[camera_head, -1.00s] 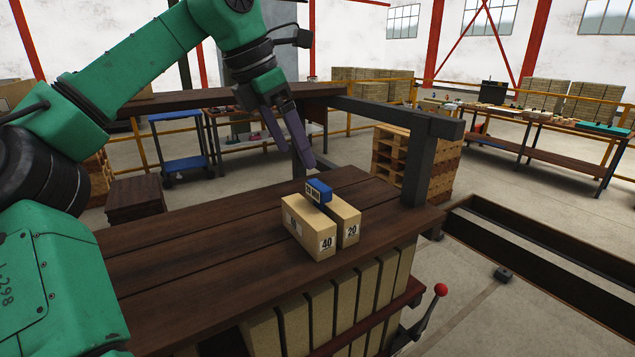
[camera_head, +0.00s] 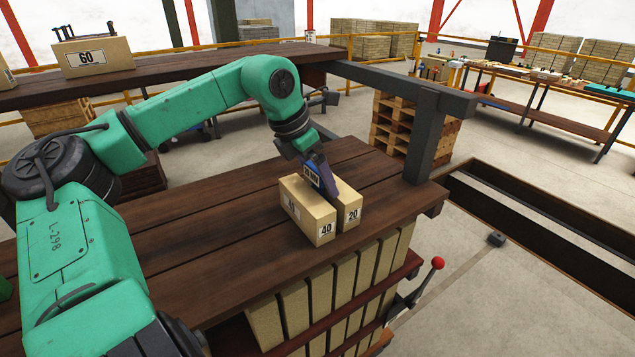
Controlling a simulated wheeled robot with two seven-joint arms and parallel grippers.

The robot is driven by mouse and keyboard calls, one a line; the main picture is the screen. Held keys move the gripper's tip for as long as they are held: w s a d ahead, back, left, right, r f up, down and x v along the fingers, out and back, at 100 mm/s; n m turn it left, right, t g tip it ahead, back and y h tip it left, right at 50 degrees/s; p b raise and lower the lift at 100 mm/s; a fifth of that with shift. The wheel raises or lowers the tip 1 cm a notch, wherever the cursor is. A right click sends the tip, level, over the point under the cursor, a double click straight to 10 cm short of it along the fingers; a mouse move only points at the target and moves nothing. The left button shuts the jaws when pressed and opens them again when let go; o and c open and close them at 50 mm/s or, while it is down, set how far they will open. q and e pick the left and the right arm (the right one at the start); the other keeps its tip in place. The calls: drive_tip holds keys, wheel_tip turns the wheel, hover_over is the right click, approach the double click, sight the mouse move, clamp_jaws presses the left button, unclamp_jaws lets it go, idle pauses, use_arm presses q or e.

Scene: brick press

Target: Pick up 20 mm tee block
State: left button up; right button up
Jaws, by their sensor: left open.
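One is the brick marked 40 (camera_head: 305,212), the other the brick marked 20 (camera_head: 348,212). They stand side by side on the dark wooden table. My left gripper (camera_head: 324,184) is down at the block with its jaws open, its fingers at the block. The fingers hide much of the block, and I cannot tell whether they touch it. My right gripper is out of view.
The wooden table (camera_head: 215,230) is clear left of the bricks. A dark metal post (camera_head: 425,145) with a beam stands behind right. A red-knobbed lever (camera_head: 437,263) is at the front right. A brick marked 60 (camera_head: 93,58) stands on the raised shelf.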

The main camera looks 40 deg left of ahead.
use_arm(q)
drive_tip(key=shift+s+d+f, duration=0.1)
drive_tip(key=shift+s+d, duration=0.05)
drive_tip(key=shift+s, duration=0.05)
drive_tip(key=c, duration=1.4)
